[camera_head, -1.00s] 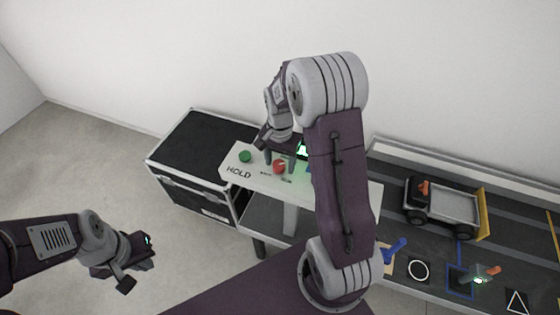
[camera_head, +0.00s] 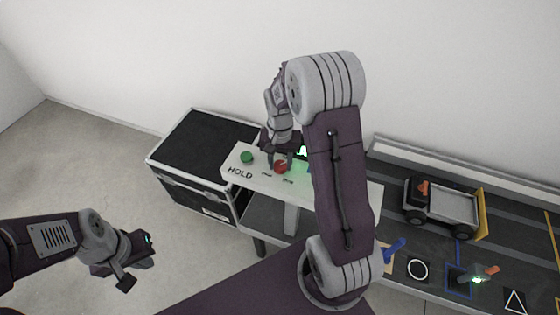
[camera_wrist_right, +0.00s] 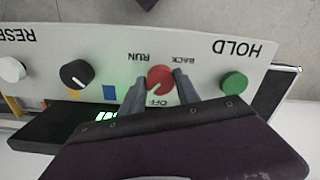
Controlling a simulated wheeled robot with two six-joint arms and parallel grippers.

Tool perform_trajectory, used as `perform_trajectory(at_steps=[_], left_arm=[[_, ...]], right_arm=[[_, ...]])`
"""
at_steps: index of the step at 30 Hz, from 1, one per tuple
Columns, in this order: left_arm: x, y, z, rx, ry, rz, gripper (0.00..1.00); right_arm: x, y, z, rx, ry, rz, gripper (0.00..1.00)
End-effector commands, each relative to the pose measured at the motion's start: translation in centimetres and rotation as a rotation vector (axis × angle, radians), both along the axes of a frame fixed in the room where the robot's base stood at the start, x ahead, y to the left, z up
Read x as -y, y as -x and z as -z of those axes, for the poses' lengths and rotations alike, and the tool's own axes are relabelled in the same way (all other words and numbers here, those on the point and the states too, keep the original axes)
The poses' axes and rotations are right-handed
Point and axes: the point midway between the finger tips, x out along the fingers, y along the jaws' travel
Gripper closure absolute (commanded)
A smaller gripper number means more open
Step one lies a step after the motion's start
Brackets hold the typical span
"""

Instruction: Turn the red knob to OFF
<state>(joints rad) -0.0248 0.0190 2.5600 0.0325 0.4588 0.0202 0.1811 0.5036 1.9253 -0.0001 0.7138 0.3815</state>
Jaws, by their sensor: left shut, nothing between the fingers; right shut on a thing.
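The red knob (camera_head: 281,167) sits on the white panel (camera_head: 250,180) and also shows in the right wrist view (camera_wrist_right: 161,79). In that view the labels RUN, BACK and OFF stand around it, upside down. My right gripper (camera_head: 279,161) is shut on the knob, with one finger on each side of it (camera_wrist_right: 160,88). I cannot clearly tell which label the knob's pointer faces. My left gripper (camera_head: 134,276) is shut and empty, well left of the panel and apart from it.
A green button (camera_wrist_right: 233,82) is beside the knob, near HOLD. A black knob (camera_wrist_right: 76,74) and a white button (camera_wrist_right: 12,69) are on the other side. A black case (camera_head: 205,145) stands behind the panel. A toy truck (camera_head: 450,205) stands on the right bench.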

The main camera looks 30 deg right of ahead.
Motion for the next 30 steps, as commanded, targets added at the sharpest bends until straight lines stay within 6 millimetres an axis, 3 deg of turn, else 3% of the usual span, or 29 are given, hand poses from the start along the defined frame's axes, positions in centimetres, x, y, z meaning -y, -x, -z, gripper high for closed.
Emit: perform_trajectory(at_steps=[15, 30], left_arm=[[0.0, 0.0, -1.1, 0.0, 0.0, 0.0, 1.0], [0.0, 0.0, -1.4, 0.0, 0.0, 0.0, 1.0]], right_arm=[[0.1, -0.1, -0.2, 0.005, 0.001, -0.45, 1.0], [0.1, -0.2, -0.1, 0.005, 0.003, -0.663, 1.0]])
